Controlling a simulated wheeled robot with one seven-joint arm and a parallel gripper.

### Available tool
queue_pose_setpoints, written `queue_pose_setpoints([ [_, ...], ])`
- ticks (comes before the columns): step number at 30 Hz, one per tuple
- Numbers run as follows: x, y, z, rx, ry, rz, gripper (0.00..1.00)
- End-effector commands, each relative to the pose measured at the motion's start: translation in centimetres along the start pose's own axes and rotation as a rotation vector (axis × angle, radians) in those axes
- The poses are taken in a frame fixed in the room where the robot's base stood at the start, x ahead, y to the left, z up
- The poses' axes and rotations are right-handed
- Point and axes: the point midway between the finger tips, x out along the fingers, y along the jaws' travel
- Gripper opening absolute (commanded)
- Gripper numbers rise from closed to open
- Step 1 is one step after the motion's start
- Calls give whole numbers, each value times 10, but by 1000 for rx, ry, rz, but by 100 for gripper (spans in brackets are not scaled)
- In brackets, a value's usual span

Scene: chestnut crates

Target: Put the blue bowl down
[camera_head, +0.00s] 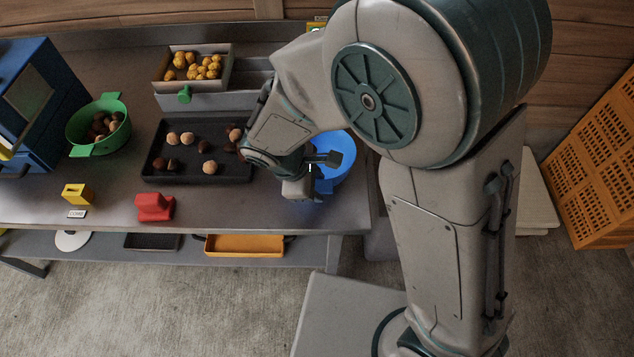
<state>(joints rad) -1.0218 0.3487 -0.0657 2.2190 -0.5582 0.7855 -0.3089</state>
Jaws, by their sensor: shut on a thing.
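The blue bowl (346,150) is at the right end of the grey table (230,212). My arm and gripper hide its left side. My gripper (318,178) is shut on the bowl at its near left side. The bowl looks roughly upright, and I see no contents in the part of it that shows. I cannot tell whether its base touches the table top or hangs a little above it.
A black tray (205,179) with several chestnuts lies left of my gripper. A green colander (80,151) with chestnuts, a red block (155,207) and a yellow block (76,194) stand further left. A drawer (222,80) of yellowish pieces is behind. Orange crates (600,150) stand right.

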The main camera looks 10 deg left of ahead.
Motion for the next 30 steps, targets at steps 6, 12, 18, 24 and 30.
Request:
queue_pose_setpoints([
  [6, 2, -1, 0, -2, -3, -4, 60],
  [12, 0, -1, 0, -1, -2, -3, 60],
  [18, -25, 0, 0, -1, 3, 1, 60],
  [24, -69, 0, 0, 0, 3, 0, 60],
  [30, -104, 0, 0, 0, 1, -1, 60],
])
